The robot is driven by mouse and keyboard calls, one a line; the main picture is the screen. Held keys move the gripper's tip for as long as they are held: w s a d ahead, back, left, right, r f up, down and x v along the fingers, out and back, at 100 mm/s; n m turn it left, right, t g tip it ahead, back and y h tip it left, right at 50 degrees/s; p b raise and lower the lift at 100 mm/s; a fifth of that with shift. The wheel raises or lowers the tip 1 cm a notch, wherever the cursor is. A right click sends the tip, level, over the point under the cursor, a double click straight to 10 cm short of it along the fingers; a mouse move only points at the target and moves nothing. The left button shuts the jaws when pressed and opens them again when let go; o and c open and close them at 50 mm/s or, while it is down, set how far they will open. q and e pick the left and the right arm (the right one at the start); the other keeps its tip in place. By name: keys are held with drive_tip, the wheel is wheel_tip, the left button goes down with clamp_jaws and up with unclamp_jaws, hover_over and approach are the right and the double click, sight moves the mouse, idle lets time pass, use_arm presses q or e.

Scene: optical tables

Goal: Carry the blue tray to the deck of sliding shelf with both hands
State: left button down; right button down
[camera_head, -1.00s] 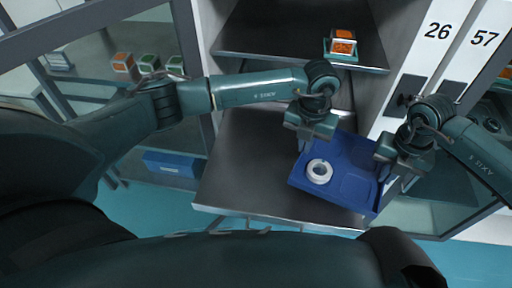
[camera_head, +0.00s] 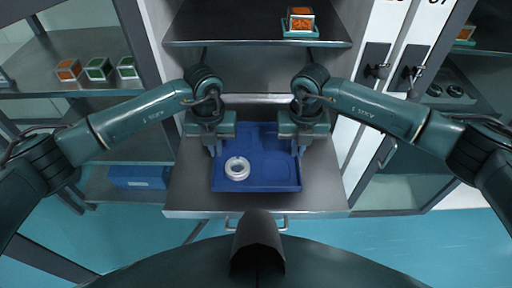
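The blue tray (camera_head: 262,182) is level in the middle of the view, over the grey metal deck of the sliding shelf (camera_head: 325,195). A white ring-shaped roll (camera_head: 237,168) lies in its left part. I cannot tell whether the tray touches the deck or is just above it. My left gripper (camera_head: 212,148) is shut on the tray's left rim, toward the back. My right gripper (camera_head: 299,148) is shut on its right rim, opposite. The fingertips are partly hidden by the gripper bodies.
An upper shelf (camera_head: 255,32) above the deck carries an orange-topped box (camera_head: 300,20). Small orange and green boxes (camera_head: 98,68) stand on a shelf at left. A blue bin (camera_head: 140,177) sits lower left. Cabinet doors with black handles (camera_head: 377,55) stand at right.

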sight(218, 159)
use_arm(q)
drive_tip(key=shift+f, duration=0.1)
use_arm(e)
drive_tip(key=shift+f, duration=0.1)
